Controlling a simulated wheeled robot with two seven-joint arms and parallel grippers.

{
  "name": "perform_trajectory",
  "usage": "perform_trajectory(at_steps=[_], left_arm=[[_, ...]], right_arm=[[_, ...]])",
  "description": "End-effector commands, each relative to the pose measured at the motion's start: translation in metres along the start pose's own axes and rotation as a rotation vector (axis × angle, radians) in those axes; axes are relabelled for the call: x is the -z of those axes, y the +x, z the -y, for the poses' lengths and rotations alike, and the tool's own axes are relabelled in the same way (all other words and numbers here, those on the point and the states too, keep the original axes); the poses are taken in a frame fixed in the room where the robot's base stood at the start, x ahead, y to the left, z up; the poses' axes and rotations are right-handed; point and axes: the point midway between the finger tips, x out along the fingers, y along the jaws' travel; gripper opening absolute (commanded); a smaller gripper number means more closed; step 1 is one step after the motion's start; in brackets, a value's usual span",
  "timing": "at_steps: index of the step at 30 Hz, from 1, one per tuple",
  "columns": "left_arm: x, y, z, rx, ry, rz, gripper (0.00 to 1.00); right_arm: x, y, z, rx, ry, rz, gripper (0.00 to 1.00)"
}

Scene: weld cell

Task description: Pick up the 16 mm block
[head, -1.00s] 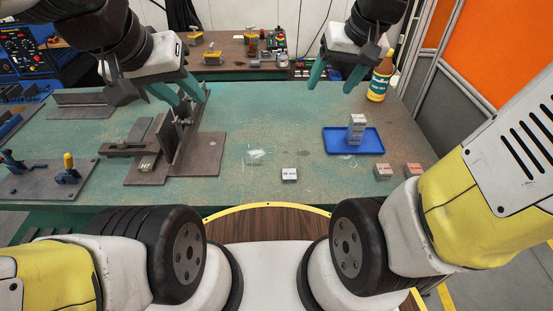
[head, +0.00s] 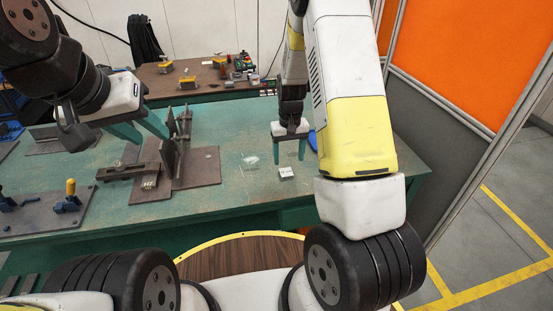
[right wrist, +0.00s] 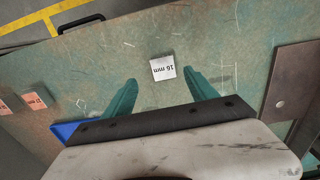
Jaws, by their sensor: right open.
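The 16 mm block (head: 287,173) is a small pale block on the green bench. In the right wrist view its "16 mm" label (right wrist: 163,68) reads upside down. My right gripper (head: 289,157) is open and empty, pointing down above the bench just behind the block. In the right wrist view the block shows just beyond and between the two fingertips (right wrist: 161,79), with no contact visible. My left gripper (head: 152,137) is open and empty, above the steel fixture at left.
The brown steel fixture (head: 203,168) stands left of the block. In the right wrist view, a blue tray (right wrist: 65,130) and two labelled blocks (right wrist: 35,100) lie at left. A toggle-clamp plate (head: 45,205) is at far left. Bench around the block is clear.

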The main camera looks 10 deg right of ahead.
Motion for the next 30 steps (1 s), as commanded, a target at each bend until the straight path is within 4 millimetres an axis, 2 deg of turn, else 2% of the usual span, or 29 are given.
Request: perform_trajectory(at_steps=[12, 21, 23, 30], left_arm=[[0.000, 0.000, 0.000, 0.000, 0.000, 0.000, 0.36], [0.000, 0.000, 0.000, 0.000, 0.000, 0.000, 0.36], [0.000, 0.000, 0.000, 0.000, 0.000, 0.000, 0.36], [0.000, 0.000, 0.000, 0.000, 0.000, 0.000, 0.36]], right_arm=[[-0.005, 0.056, 0.006, 0.001, -0.001, 0.003, 0.66], [-0.004, 0.061, 0.006, 0.001, 0.000, 0.000, 0.66], [-0.004, 0.061, 0.006, 0.001, 0.000, 0.000, 0.58], [-0.004, 0.061, 0.006, 0.001, 0.000, 0.000, 0.11]])
